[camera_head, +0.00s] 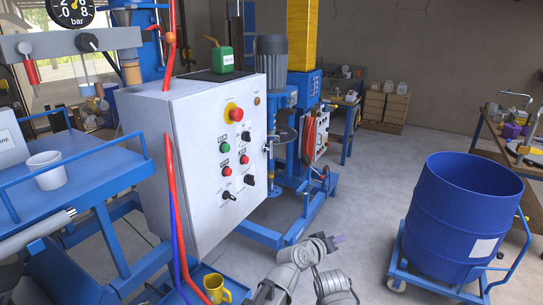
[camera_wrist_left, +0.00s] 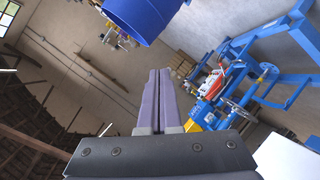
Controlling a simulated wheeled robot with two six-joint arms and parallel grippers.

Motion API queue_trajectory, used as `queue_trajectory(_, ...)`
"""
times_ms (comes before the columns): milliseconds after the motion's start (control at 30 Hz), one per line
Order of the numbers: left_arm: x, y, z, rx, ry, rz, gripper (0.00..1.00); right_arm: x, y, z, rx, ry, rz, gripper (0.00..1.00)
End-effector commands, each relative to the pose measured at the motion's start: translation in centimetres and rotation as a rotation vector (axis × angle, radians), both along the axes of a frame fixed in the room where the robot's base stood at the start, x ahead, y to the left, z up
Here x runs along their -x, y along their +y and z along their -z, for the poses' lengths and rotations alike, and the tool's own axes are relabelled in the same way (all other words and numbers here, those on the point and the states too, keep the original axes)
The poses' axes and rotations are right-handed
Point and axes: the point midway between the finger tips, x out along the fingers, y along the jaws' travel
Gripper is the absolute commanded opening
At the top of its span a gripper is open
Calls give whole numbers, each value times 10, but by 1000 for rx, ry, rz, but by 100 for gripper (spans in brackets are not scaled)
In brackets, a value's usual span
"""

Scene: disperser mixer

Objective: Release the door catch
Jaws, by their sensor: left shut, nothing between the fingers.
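The white control cabinet (camera_head: 195,150) stands left of centre in the head view, its door closed. A small latch-like fitting (camera_head: 267,147) sits on the right edge of its front; I cannot tell its exact state. My left gripper (camera_head: 337,240) is low in the head view, to the right of the cabinet and below that fitting, well apart from both. Its purple fingers also show in the left wrist view (camera_wrist_left: 160,100), closed together with nothing between them. My right gripper cannot be made out.
A blue drum (camera_head: 460,215) on a wheeled dolly stands at the right. The blue mixer stand (camera_head: 300,195) is behind the cabinet. A red hose (camera_head: 178,200) hangs across the cabinet's left side. Floor between cabinet and drum is free.

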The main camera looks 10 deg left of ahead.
Motion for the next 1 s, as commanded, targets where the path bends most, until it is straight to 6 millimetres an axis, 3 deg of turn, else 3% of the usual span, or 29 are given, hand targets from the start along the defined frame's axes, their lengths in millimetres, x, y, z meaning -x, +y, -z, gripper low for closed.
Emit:
queue_trajectory(33,-16,5,-25,73,-44,-59,0,0,0,-9,0,0,0,50)
queue_trajectory(200,-57,42,-89,328,-175,-303,0,0,0,-23,0,0,0,50)
queue_trajectory(400,-85,112,-134,588,-271,-633,0,0,0,-40,0,0,0,50)
queue_trajectory(600,-89,174,-143,758,-302,-923,0,0,0,-51,0,0,-1,50)
queue_trajectory(700,-86,193,-141,805,-304,-1024,0,0,0,-54,0,0,-1,50)
queue_trajectory(1000,-81,213,-135,847,-303,-1131,0,0,0,-56,0,0,-1,50)
